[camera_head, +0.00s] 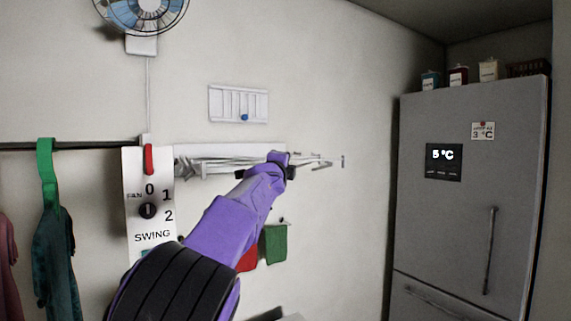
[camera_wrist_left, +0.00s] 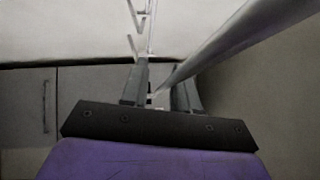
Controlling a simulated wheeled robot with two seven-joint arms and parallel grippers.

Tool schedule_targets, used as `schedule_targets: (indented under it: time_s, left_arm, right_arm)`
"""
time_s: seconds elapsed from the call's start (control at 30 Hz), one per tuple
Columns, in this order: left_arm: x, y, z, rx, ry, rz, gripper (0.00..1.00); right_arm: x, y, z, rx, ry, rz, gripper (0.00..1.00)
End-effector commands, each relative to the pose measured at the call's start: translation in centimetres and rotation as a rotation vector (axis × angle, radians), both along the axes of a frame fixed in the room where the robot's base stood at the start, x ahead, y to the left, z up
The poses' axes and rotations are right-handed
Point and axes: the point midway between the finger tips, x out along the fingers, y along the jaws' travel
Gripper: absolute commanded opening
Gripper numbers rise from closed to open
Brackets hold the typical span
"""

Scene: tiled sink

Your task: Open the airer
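The airer (camera_head: 222,158) is a white wall rack with thin pale bars, mounted on the wall in the head view. Its bars reach right, past my gripper, to an end near the bare wall. My left gripper (camera_head: 290,168) is at the airer's right part, its fingers mostly hidden by my wrist. In the left wrist view the two fingers (camera_wrist_left: 160,92) stand a little apart, with thin parts of the airer (camera_wrist_left: 140,18) beyond them. A thick grey bar (camera_wrist_left: 225,45) runs from beside the fingers to the upper right. Whether they grip a bar is unclear. My right gripper is not in view.
A fan control panel (camera_head: 150,215) and hanging clothes (camera_head: 55,250) are at left. A white panel with a blue knob (camera_head: 238,103) is above the airer. Red and green cloths (camera_head: 275,245) hang below. A grey fridge (camera_head: 470,200) stands at right, with bare wall between.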

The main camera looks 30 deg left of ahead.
Motion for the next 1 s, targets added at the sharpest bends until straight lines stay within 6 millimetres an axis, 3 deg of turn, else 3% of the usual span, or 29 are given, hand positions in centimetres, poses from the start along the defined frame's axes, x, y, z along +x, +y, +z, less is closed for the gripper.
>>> schedule_targets:
  time_s: [0.27,0.37,0.53,0.7,1.0]
  left_arm:
    - [-0.1,-0.5,0.2,0.002,-0.005,-0.007,0.29]
    - [-1.4,-0.9,-0.3,0.002,-0.007,-0.007,0.29]
    - [-5.5,-1.7,-1.0,0.002,-0.008,-0.003,0.29]
    - [-8.9,-2.5,-1.3,0.000,-0.006,-0.001,0.29]
    - [-10.3,-2.9,-1.2,-0.002,-0.005,-0.001,0.29]
  right_arm:
    - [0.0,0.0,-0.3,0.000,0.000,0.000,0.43]
    - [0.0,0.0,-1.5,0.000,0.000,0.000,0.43]
    - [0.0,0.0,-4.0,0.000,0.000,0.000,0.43]
    - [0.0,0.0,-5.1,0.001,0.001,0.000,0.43]
    - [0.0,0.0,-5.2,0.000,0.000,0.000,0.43]
